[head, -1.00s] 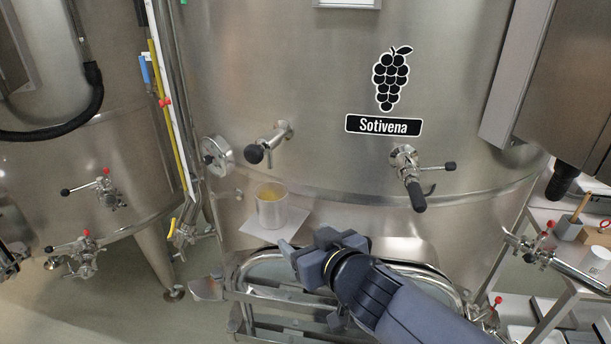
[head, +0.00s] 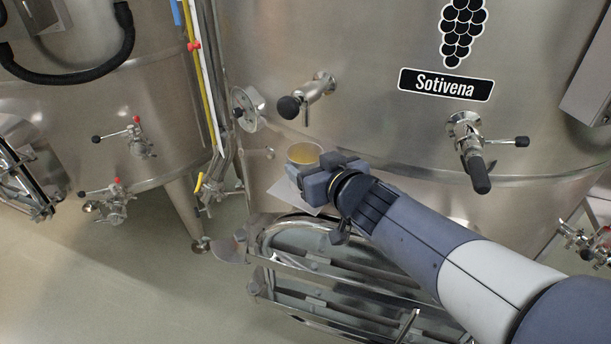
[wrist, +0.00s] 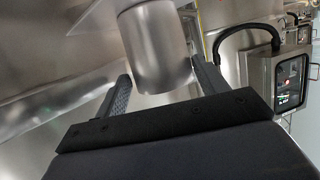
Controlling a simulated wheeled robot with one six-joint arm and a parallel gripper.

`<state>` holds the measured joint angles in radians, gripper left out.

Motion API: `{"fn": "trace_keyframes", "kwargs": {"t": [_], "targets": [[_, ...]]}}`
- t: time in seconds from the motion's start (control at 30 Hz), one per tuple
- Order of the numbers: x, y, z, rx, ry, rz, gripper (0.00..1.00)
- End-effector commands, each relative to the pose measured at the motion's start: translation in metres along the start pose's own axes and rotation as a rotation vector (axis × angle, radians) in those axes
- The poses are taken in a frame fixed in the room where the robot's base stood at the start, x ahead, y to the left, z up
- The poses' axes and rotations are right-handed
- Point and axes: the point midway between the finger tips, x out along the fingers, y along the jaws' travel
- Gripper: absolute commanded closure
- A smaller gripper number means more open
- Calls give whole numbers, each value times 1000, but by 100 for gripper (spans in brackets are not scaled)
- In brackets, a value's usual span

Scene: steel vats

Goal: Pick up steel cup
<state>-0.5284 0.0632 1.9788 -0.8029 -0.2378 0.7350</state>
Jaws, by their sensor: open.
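The steel cup (head: 306,153) holds a yellowish liquid and stands upright at the front of the big vat. In the head view its lower part is hidden by my gripper (head: 308,181). My gripper is open. In the wrist view the cup (wrist: 154,48) stands just beyond and partly between the two fingers of my gripper (wrist: 163,82). One finger is to its left and one to its right. I cannot tell whether either finger touches it.
A pale sheet (head: 287,194) shows under the cup. A black-knobbed tap (head: 307,96) juts out above it, and a round gauge-like fitting (head: 247,108) is to its left. A second tap (head: 472,150) is further right. The vat's oval hatch (head: 330,240) lies below.

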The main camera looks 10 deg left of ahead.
Motion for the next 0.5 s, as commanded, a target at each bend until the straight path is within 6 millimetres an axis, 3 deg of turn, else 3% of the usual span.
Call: {"fn": "trace_keyframes", "kwargs": {"t": [0.2, 0.5], "targets": [[30, -2, 3, 1, -1, -1, 32], [36, -2, 1, 0, 0, 0, 32]]}}
